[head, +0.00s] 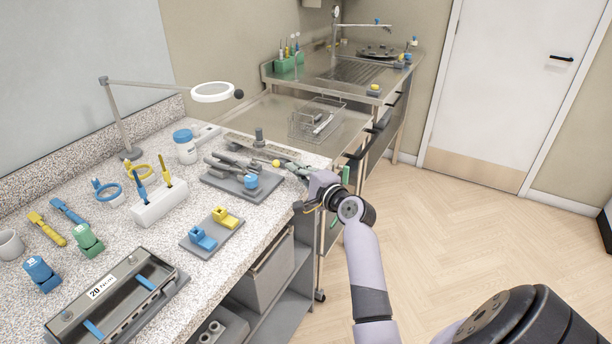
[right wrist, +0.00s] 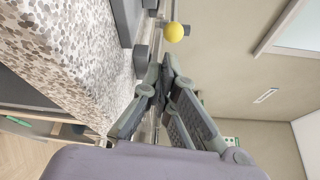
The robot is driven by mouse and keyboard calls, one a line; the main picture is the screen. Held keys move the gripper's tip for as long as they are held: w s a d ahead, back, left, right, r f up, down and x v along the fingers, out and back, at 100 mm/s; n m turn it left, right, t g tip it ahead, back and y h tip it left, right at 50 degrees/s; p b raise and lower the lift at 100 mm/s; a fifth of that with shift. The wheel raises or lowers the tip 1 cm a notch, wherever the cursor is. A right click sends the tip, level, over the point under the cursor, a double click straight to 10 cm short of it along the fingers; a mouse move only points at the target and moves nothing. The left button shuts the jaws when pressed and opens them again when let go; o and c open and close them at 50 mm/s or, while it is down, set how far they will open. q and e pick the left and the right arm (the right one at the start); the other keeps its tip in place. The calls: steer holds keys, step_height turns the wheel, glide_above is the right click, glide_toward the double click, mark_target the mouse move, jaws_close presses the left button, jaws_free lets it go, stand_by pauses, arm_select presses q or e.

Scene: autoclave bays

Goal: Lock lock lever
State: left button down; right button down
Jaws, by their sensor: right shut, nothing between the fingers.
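My left gripper is not in view.
On the counter are a white tool holder (head: 159,207), a grey plate with blue and yellow blocks (head: 213,238) and a long metal tray (head: 112,300). A wire basket (head: 315,122) stands on the steel table behind. The floor at right is clear.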

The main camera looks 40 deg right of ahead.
steer(key=shift+w, duration=1.35)
steer(key=shift+f, duration=0.1)
steer(key=shift+s+a+r+p, duration=0.2)
steer(key=shift+s+a+p, duration=0.2)
steer(key=shift+a+p, duration=0.45)
steer(key=shift+d+f, duration=0.1)
steer(key=shift+f, duration=0.05)
